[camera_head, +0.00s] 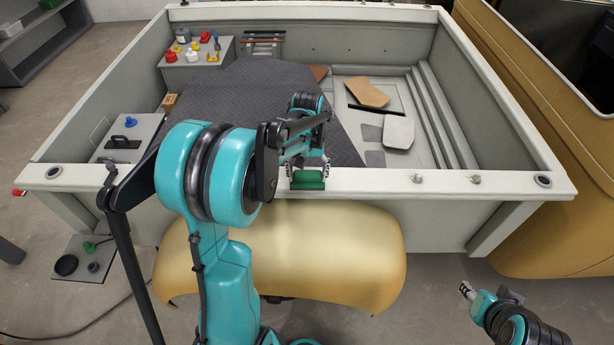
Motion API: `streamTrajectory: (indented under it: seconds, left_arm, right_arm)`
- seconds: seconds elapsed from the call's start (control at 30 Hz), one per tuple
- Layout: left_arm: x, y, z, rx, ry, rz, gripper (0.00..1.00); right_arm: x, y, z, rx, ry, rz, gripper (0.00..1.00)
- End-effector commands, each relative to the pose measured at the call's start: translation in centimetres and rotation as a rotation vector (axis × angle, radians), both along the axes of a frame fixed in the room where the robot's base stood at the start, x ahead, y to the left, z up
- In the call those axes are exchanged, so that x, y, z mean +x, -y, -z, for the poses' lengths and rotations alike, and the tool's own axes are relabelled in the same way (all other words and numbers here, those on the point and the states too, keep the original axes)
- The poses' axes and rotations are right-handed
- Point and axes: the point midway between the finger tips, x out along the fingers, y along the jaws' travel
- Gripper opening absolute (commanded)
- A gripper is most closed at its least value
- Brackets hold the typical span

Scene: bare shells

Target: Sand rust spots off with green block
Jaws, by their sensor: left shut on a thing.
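The green block (308,180) is at the near rim (365,182) of a large grey open bed. My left gripper (307,171) is shut on the block from above. The block appears to touch the rim's top, though contact is hard to tell. Two small brownish spots, one (417,178) and another (475,179), show on the same rim to the right of the block. Any spot under the block is hidden. My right gripper (467,290) is low at the bottom right, away from the rim; its finger opening is too small to tell.
A tan curved panel (340,250) stands below the near rim. Inside the bed lie a dark mat (250,95), a brown board (367,92) and a pale board (398,132). A grey box (195,75) bears several small coloured items. The rim's right part is mostly clear.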

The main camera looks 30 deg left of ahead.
Motion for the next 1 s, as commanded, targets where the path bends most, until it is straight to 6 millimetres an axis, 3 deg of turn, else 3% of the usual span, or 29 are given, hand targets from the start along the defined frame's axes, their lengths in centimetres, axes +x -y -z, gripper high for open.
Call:
streamTrajectory:
  seconds: [0.6,1.0]
  left_arm:
    - [0.6,0.1,-5.8,0.0,0.0,0.006,0.31]
    - [0.7,0.1,-6.2,0.0,0.0,0.006,0.31]
  right_arm:
    - [0.0,0.0,-3.9,0.0,0.0,0.0,0.4]
    - [0.0,0.0,-4.1,0.0,0.0,0.0,0.4]
